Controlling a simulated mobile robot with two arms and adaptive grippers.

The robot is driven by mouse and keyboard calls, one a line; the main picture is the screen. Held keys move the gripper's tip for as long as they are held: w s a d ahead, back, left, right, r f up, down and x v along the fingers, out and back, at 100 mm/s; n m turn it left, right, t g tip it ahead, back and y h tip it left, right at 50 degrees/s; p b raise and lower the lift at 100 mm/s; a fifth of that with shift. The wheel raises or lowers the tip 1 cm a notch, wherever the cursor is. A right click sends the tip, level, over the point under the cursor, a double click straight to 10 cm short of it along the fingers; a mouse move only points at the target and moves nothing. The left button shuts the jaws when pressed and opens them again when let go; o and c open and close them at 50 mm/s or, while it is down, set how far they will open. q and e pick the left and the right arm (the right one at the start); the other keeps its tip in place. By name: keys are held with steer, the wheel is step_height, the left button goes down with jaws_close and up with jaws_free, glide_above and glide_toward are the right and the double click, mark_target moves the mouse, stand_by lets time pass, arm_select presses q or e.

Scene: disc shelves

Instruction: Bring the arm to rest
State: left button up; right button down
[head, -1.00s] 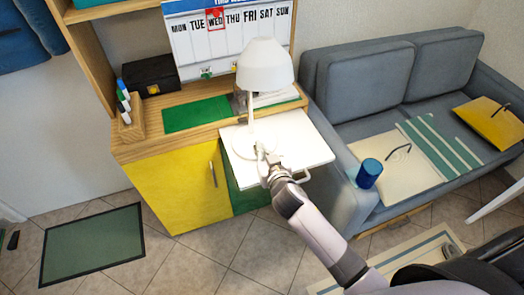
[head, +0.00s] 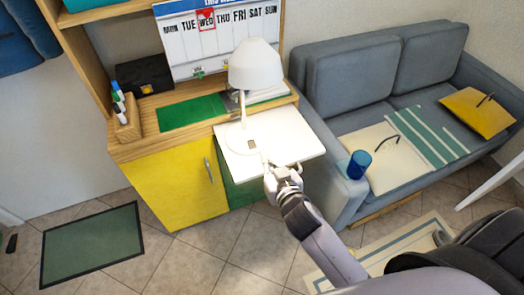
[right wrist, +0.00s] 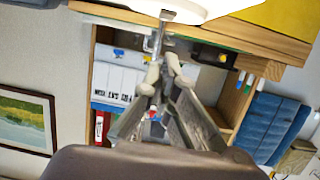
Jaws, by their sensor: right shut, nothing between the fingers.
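My right gripper (head: 266,165) is in the head view, above the front part of the white pull-out board (head: 294,136). Its fingers are together and hold nothing. In the right wrist view its fingertips (right wrist: 160,76) also show close together. A white desk lamp (head: 256,64) stands on the board, just beyond the fingertips, with a small dark patch showing on its round base. Part of the lamp shows at the top of the right wrist view (right wrist: 178,8). My left gripper is in neither view.
The wooden cabinet (head: 127,150) with a yellow door (head: 178,184) carries a pen holder (head: 127,125), a black box (head: 145,75) and a weekly calendar (head: 222,42). A grey sofa (head: 348,80) with a blue cup (head: 359,164) stands at the right.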

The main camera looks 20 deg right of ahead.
steer(key=shift+s+r, duration=0.1)
steer(key=shift+s, duration=0.2)
stand_by(0.4)
